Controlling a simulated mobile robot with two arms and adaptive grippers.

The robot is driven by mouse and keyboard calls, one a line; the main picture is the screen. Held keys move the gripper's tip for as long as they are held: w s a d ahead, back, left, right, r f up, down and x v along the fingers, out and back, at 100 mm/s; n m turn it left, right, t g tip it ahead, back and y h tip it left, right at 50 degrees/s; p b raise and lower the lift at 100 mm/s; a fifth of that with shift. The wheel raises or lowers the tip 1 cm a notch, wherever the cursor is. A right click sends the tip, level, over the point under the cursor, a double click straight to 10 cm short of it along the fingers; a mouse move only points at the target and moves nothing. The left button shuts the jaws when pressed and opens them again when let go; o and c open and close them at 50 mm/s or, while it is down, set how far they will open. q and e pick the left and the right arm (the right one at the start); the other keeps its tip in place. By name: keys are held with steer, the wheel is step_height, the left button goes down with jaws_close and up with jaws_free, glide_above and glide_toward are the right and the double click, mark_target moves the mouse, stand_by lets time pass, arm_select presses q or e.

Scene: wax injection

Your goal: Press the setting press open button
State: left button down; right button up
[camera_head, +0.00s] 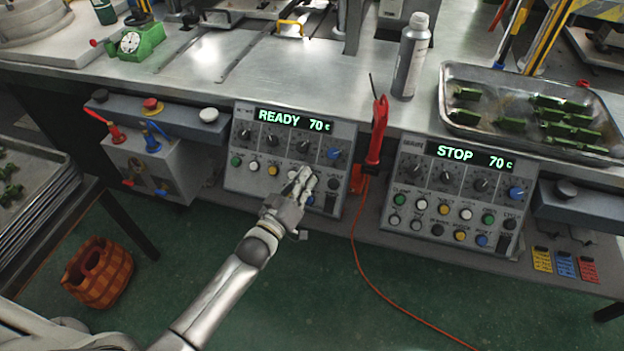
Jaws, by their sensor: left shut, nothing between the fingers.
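The left control panel (243,185) is a grey box under the table edge, with a lit display (290,120) reading READY 70 c. It has dark knobs, a blue knob (333,154), and small green (237,161), white (254,165) and yellow (272,169) buttons. My left gripper (302,176) is shut and empty in front of this panel's lower right part, covering some buttons. I cannot tell whether its fingertips touch one. The right control panel (405,235) reads STOP 70 c and has similar coloured buttons. Which button is the setting press open one is too small to read. My right gripper is not in view.
A red-handled tool (377,130) hangs between the panels, with an orange cable (360,280) below. A grey bottle (410,58) and a metal tray (455,125) of green pieces stand on the table. A valve box (150,165) is left of the panels. A basket (97,272) stands lower left.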

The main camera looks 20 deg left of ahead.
arm_select(q)
steer(key=shift+w+f+b, duration=0.3)
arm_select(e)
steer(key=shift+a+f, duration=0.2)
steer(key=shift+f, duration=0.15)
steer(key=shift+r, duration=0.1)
arm_select(q)
steer(key=shift+s+r+p, duration=0.3)
steer(key=shift+p, duration=0.25)
steer(key=shift+s+r+p, duration=0.3)
steer(key=shift+s+p, duration=0.05)
steer(key=shift+p, duration=0.05)
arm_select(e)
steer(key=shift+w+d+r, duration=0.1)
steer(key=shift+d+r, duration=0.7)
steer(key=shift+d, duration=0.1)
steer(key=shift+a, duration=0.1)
arm_select(q)
steer(key=s+r+p, duration=0.1)
steer(key=s+p, duration=0.1)
steer(key=s+r+p, duration=0.2)
steer(key=shift+r+p, duration=0.1)
steer(key=shift+p, duration=0.3)
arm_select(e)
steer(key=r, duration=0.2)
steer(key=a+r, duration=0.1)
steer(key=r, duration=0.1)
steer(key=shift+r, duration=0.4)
